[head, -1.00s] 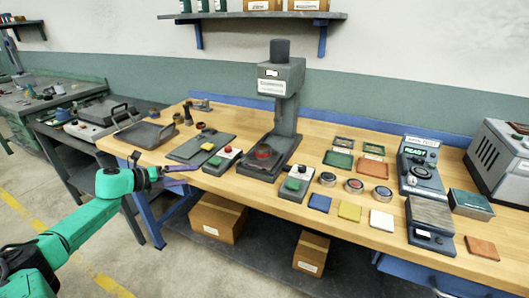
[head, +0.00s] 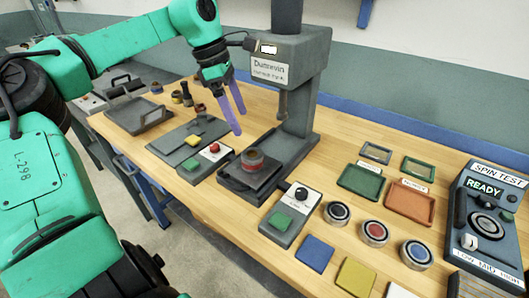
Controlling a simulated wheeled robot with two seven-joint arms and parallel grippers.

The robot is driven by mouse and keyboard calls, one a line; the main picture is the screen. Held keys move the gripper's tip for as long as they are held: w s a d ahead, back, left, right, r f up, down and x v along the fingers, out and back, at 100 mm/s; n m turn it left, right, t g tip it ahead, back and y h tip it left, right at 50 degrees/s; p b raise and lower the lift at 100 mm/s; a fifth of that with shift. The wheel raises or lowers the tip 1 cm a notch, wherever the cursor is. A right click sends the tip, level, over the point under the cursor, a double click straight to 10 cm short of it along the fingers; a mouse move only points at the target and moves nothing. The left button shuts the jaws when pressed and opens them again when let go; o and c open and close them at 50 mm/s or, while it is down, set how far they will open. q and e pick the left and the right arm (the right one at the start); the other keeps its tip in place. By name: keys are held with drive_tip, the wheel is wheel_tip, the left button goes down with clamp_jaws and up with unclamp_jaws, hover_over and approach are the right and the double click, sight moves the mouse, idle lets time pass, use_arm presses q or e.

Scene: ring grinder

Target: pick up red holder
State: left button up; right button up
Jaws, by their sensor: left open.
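A red round holder (head: 253,160) with a dark top stands on the dark base plate of the grey press (head: 285,80), below its head. My left gripper (head: 239,122), with purple fingers, is open and empty. It hangs up and to the left of the red holder in the picture, with its fingers pointing down, and appears apart from it. My right gripper is not in view.
A box with a red button (head: 214,149) lies left of the press, and a box with a green button (head: 283,220) in front. Several round pieces, coloured squares and a green tray (head: 361,181) lie right. A spin tester (head: 487,215) stands far right.

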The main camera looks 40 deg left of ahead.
use_arm(q)
hover_over(252, 153)
drive_tip(key=s+a, duration=0.1)
drive_tip(key=s, duration=0.1)
wheel_tip(252, 153, down, 6)
drive_tip(key=shift+r+p, duration=0.1)
drive_tip(key=shift+p, duration=0.25)
drive_tip(key=x, duration=0.2)
drive_tip(key=p+x, duration=0.1)
drive_tip(key=x, duration=0.3)
drive_tip(key=shift+w+a+f, duration=0.15)
drive_tip(key=shift+w+f, duration=0.2)
drive_tip(key=shift+w, duration=0.05)
drive_tip(key=shift+w+r, duration=0.1)
clamp_jaws()
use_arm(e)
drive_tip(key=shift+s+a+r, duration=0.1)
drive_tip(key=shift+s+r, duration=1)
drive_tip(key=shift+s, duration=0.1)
